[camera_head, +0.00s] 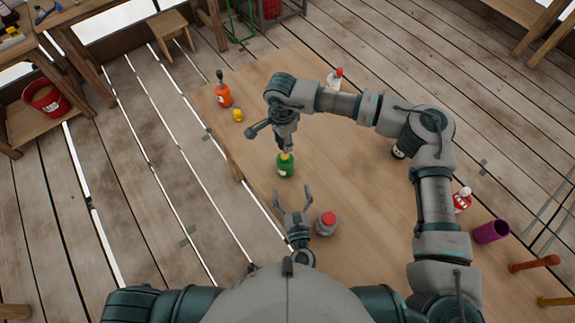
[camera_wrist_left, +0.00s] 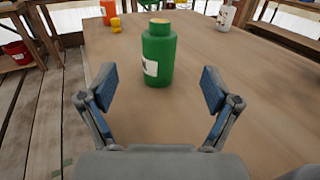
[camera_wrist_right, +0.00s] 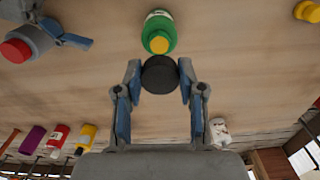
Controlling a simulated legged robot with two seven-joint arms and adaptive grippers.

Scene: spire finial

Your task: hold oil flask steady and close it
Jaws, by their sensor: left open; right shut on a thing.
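The green flask (camera_head: 286,169) stands upright on the table with a pale yellow mouth on top. It is also in the left wrist view (camera_wrist_left: 158,58) and in the right wrist view (camera_wrist_right: 156,33). My right gripper (camera_head: 284,145) is above the flask, shut on a black cap (camera_wrist_right: 160,75). In the right wrist view, the cap appears close to the flask's mouth; I cannot tell whether they touch. My left gripper (camera_head: 293,192) is open, its fingers spread toward the flask. The flask is ahead of its fingertips, apart from them.
A grey bottle with a red cap (camera_head: 327,223) stands close to my left gripper. An orange bottle (camera_head: 223,95) and a small yellow item (camera_head: 238,115) are at the table's left. A purple cup (camera_head: 491,232) and a red bottle (camera_head: 462,200) are at right.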

